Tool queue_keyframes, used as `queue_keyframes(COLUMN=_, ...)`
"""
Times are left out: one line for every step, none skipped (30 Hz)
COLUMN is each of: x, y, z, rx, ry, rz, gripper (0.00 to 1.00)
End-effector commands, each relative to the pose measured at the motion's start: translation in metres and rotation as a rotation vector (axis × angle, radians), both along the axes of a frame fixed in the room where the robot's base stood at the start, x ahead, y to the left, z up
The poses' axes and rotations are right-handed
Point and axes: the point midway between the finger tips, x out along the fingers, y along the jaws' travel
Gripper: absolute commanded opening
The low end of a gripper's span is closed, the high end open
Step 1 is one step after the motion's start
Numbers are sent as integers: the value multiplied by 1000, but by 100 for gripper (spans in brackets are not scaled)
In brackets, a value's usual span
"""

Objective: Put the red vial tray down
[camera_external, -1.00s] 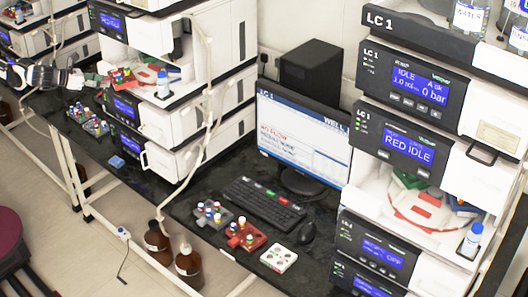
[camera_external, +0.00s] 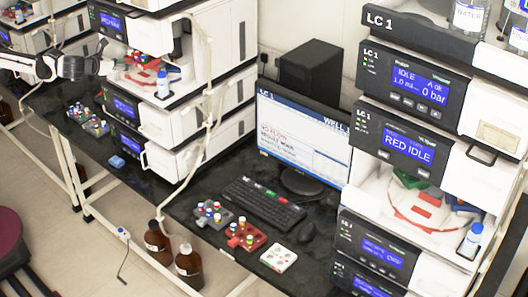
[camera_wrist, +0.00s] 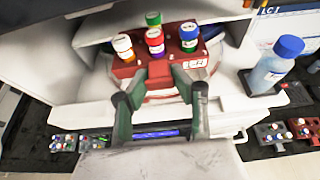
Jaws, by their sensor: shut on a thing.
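The red vial tray (camera_wrist: 128,70) carries several vials with white, green, blue and red caps. My gripper (camera_wrist: 159,78) is shut on the handle at its near edge. In the external view the tray (camera_external: 138,62) is inside the open bay of the left instrument stack, with my gripper (camera_external: 108,67) reaching in from the left. The tray looks roughly level above the round white and red carousel (camera_external: 145,77). I cannot tell whether its underside touches the carousel, as the tray and my fingers hide that area.
A blue-capped bottle (camera_wrist: 272,68) stands at the right of the bay opening; it also shows in the external view (camera_external: 162,85). The bay's walls and ceiling are close around the tray. Another red tray (camera_external: 246,237) and a grey tray (camera_external: 213,215) lie on the bench.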

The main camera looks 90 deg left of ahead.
Motion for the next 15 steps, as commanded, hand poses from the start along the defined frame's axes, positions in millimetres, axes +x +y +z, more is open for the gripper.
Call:
queue_keyframes(x=0, y=0, z=-6, rx=0, ry=0, rz=0, gripper=0)
queue_keyframes(x=0, y=0, z=-9, rx=0, ry=0, rz=0, gripper=0)
queue_keyframes(x=0, y=0, z=-13, rx=0, ry=0, rz=0, gripper=0)
queue_keyframes(x=0, y=0, z=-15, rx=0, ry=0, rz=0, gripper=0)
queue_keyframes(x=0, y=0, z=-17, rx=0, ry=0, rz=0, gripper=0)
queue_keyframes(x=0, y=0, z=-19, rx=0, ry=0, rz=0, gripper=0)
queue_keyframes(x=0, y=0, z=-20, rx=0, ry=0, rz=0, gripper=0)
queue_keyframes(x=0, y=0, z=-23, rx=0, ry=0, rz=0, gripper=0)
queue_keyframes(x=0, y=0, z=-26, rx=0, ry=0, rz=0, gripper=0)
queue_keyframes(x=0, y=0, z=-30, rx=0, ry=0, rz=0, gripper=0)
queue_keyframes(x=0, y=0, z=-34, rx=0, ry=0, rz=0, gripper=0)
queue_keyframes(x=0, y=0, z=-39, rx=0, ry=0, rz=0, gripper=0)
queue_keyframes(x=0, y=0, z=-44, rx=0, ry=0, rz=0, gripper=0)
queue_keyframes(x=0, y=0, z=-47, rx=0, ry=0, rz=0, gripper=0)
queue_keyframes(x=0, y=0, z=-51, rx=0, ry=0, rz=0, gripper=0)
